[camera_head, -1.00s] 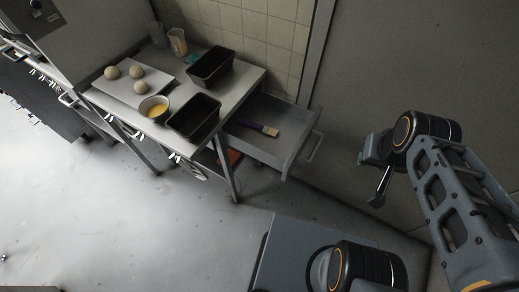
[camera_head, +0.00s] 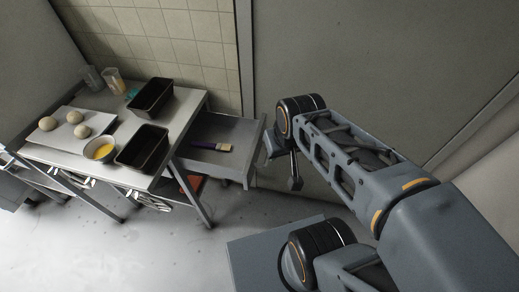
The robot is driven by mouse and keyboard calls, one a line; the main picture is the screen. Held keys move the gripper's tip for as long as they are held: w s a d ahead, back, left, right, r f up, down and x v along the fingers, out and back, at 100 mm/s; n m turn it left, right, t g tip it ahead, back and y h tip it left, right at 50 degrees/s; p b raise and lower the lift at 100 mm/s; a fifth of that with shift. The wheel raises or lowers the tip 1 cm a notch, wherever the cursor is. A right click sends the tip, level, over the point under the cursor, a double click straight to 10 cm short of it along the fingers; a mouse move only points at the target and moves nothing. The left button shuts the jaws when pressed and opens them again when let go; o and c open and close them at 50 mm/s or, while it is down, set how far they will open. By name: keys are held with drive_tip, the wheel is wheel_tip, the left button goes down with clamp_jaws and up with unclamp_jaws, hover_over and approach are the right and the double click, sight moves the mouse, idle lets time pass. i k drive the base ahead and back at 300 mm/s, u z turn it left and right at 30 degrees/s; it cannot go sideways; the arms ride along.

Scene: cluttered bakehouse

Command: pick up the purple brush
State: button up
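The purple brush (camera_head: 206,145) lies in an open drawer (camera_head: 226,167) at the right end of the metal table. Its purple handle points left and its pale bristle end points right. My gripper (camera_head: 294,183) hangs in the air right of the drawer in the picture, apart from the brush. It is seen from the side and small, so I cannot tell whether its fingers are open or shut.
The table (camera_head: 66,149) bears two dark loaf tins (camera_head: 143,148), a bowl of yellow liquid (camera_head: 100,149), several dough balls on a white board (camera_head: 61,137), and clear containers (camera_head: 112,79). A tiled wall (camera_head: 165,50) stands behind. Floor (camera_head: 125,245) in front is clear.

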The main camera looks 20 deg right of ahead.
sight(219, 147)
drive_tip(key=u, duration=0.5)
drive_tip(key=k, duration=0.65)
drive_tip(key=z, duration=0.25)
drive_tip(key=i, duration=1.25)
drive_tip(key=u, duration=0.85)
